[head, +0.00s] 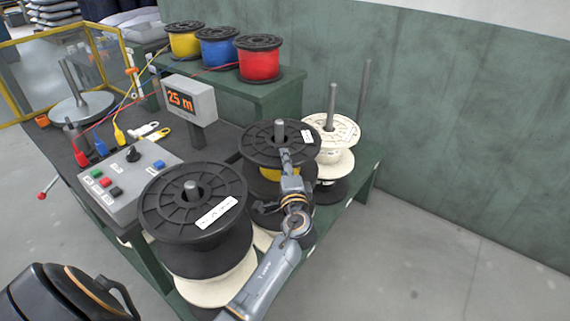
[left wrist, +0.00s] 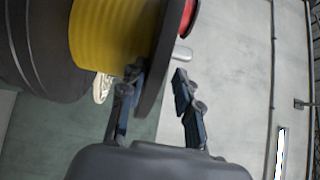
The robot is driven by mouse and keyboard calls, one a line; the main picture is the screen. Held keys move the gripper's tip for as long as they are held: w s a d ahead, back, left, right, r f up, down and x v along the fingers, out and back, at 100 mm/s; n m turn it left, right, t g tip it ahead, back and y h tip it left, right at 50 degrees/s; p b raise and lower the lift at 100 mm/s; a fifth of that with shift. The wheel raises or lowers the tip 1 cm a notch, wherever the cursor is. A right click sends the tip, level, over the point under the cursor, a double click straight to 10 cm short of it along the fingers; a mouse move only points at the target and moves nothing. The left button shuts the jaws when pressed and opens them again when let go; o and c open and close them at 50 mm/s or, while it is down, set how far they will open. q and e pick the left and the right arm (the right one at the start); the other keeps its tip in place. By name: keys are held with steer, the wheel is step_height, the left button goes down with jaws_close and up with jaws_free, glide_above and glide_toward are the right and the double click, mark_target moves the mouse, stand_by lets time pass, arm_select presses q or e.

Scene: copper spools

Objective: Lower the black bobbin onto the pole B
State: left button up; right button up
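A black-flanged bobbin with yellow winding (head: 262,151) sits at the middle pole (head: 280,129), whose tip shows through its hub. My left gripper (head: 286,160) is at its near rim. In the left wrist view the open fingers (left wrist: 160,90) straddle the black flange (left wrist: 154,68); a gap shows between flange and right finger. The yellow winding (left wrist: 100,40) is beside the left finger. A larger black bobbin (head: 165,205) sits over a white spool at the front, with a pole tip (head: 191,187) in its hub. No pole letter is readable. My right gripper is not in view.
A white bobbin (head: 345,134) stands right of the middle one, with a tall bare pole (head: 364,90) behind it. A control box (head: 110,190) and a "25 m" display (head: 190,100) are to the left. Yellow, blue and red spools stand on the back shelf (head: 285,90).

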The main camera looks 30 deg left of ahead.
arm_select(q)
steer(key=shift+s+d+f, duration=0.1)
steer(key=shift+s+f, duration=0.05)
steer(key=shift+f, duration=0.2)
steer(key=v, duration=1.1)
steer(key=shift+s+d+r, duration=0.25)
steer(key=shift+s+r, duration=0.05)
steer(key=shift+s, duration=0.05)
